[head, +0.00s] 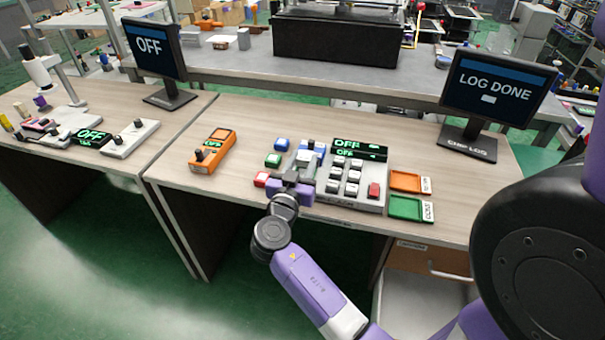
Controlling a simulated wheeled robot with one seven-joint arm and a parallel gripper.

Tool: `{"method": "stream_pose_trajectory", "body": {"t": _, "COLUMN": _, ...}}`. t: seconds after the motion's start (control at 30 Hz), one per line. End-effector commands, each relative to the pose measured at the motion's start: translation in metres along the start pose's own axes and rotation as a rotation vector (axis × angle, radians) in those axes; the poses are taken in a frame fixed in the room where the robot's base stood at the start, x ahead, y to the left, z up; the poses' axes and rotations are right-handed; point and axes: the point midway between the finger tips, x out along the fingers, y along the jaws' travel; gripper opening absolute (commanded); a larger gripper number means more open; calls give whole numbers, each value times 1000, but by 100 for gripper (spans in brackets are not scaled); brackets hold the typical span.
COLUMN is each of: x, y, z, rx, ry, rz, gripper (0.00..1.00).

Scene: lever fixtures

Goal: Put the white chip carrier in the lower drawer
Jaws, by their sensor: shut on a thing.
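My gripper (292,177) is over the middle desk, at the near left side of a grey button panel. Its jaws are shut on a small white piece, which looks like the white chip carrier (305,157). The fingers partly hide where they meet it.
The button panel (350,198), orange tray (408,181) and green tray (408,208) stand right of my gripper. Blue, green and red (262,179) blocks lie to its left, with an orange device (213,150) beyond. A monitor (490,90) reads "LOG DONE".

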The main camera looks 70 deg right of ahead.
Motion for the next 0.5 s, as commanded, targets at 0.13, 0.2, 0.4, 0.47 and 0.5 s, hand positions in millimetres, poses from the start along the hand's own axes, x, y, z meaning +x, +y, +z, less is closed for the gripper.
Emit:
{"method": "stream_pose_trajectory", "body": {"t": 0.13, "x": 0, "y": 0, "z": 12, "rx": -2, "ry": -2, "rz": -1, "gripper": 0}}
{"method": "stream_pose_trajectory", "body": {"t": 0.2, "x": 0, "y": 0, "z": 22, "rx": -3, "ry": -2, "rz": 0, "gripper": 0}}
{"method": "stream_pose_trajectory", "body": {"t": 0.4, "x": -1, "y": 0, "z": 42, "rx": -1, "ry": -2, "rz": -1, "gripper": 0}}
{"method": "stream_pose_trajectory", "body": {"t": 0.47, "x": -1, "y": 0, "z": 42, "rx": -1, "ry": -4, "rz": -1, "gripper": 0}}
{"method": "stream_pose_trajectory", "body": {"t": 0.5, "x": -1, "y": 0, "z": 42, "rx": -1, "ry": -5, "rz": -1, "gripper": 0}}
